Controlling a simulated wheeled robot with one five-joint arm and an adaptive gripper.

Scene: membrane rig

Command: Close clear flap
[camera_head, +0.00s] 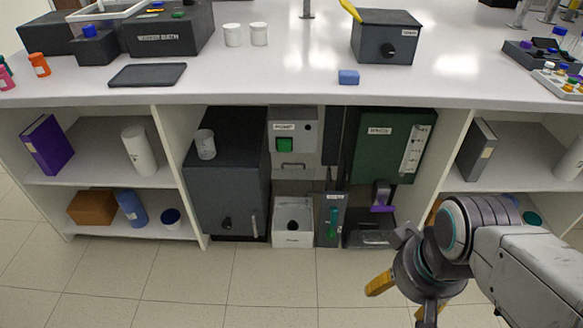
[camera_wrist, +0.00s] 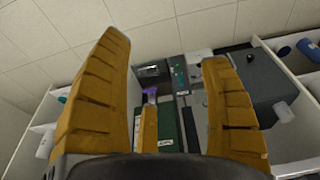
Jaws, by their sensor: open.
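I cannot single out a clear flap for certain. A dark upright panel (camera_head: 331,220) with a green handle stands under the bench, between a white open-topped box (camera_head: 292,222) and a low dark tray unit (camera_head: 368,229). At the back left of the bench, a pale-framed lid (camera_head: 107,9) sits over a dark bath; its angle is hard to judge. In the head view my gripper (camera_head: 402,298) is at the lower right, in front of the shelves and apart from the rig.
A dark cabinet (camera_head: 225,185), a grey unit with a green button (camera_head: 294,135) and a green box (camera_head: 388,145) fill the middle bay. A purple part (camera_head: 382,197) hangs below the green box. White shelf uprights flank the bay. The tiled floor (camera_head: 220,285) is clear.

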